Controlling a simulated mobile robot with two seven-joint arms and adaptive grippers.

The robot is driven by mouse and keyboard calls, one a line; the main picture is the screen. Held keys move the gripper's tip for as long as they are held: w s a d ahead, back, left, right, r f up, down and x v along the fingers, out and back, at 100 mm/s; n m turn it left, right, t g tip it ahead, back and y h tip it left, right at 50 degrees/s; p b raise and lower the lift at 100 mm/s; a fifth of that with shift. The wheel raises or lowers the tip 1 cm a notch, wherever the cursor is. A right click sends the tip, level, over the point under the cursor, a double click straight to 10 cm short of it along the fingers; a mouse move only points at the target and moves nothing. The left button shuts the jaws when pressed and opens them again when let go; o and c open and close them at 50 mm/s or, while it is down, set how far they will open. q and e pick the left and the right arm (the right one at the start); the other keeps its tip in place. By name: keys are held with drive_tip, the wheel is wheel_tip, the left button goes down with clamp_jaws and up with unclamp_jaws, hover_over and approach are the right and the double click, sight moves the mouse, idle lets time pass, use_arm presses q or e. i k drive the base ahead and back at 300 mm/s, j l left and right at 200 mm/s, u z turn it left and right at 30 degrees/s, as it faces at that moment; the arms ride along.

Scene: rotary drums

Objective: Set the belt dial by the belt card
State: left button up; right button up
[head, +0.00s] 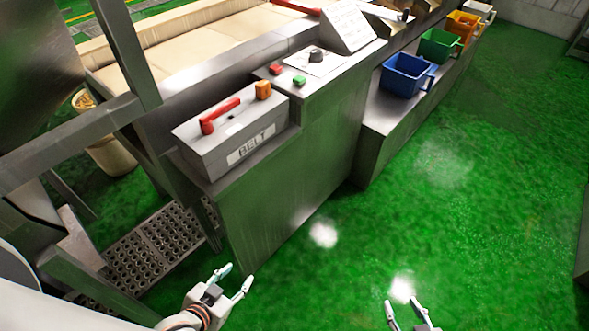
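A dark round dial (316,54) sits on a white plate on the steel console's top. Its pointer setting is too small to read. A sloped white card (348,28) with small, unreadable print stands just behind the dial. A grey box labelled BELT (208,151) is on the console's nearer, lower part, with a red handle (220,115) and an orange button (263,90). My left gripper (237,274) is open and empty, low in front of the console. My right gripper (403,303) is open and empty over the green floor, at the bottom edge. Both are well apart from the dial.
A red button (276,69) and a green button (299,80) flank the dial plate. Blue (407,75), green (438,46) and orange bins line the ledge at the right. A perforated step (150,250) lies at the left. The floor at the right is clear.

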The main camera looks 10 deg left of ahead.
sight(315, 56)
drive_tip(key=i+l+u, duration=0.1)
drive_tip(key=u, duration=0.25)
drive_tip(key=i+l+u, duration=0.1)
drive_tip(key=l+u, duration=0.2)
drive_tip(key=i+l+u, duration=0.1)
drive_tip(key=u, duration=0.25)
drive_tip(key=l+u, duration=0.15)
drive_tip(key=l, duration=0.35)
drive_tip(key=i+l+u, duration=0.2)
drive_tip(key=l, duration=0.3)
drive_tip(key=k, duration=0.1)
